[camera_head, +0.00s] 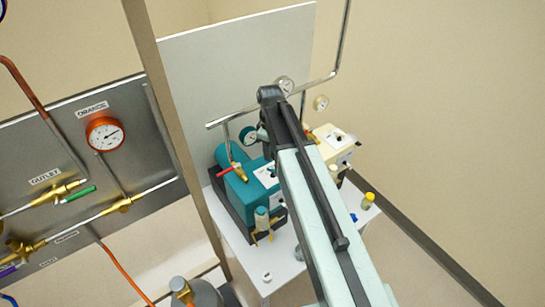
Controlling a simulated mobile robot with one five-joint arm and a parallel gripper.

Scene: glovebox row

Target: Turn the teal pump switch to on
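The teal pump (238,202) sits on a white bench in the middle of the view, on a dark base. A small pale switch plate (263,175) shows on its top, close to the left side of my arm. The switch lever on it is too small to read as on or off. My arm crosses the view from the lower right up to a dark joint above the pump, covering the pump's right side. My gripper is hidden behind the arm; I cannot see its fingers.
A cream pump (328,145) stands right of the teal one. A red-handled valve (229,170), gauges and metal pipes rise around both pumps. A yellow-capped bottle (368,200) stands at right. A post and gauge panel (130,150) are at left. The bench's front (262,255) is partly free.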

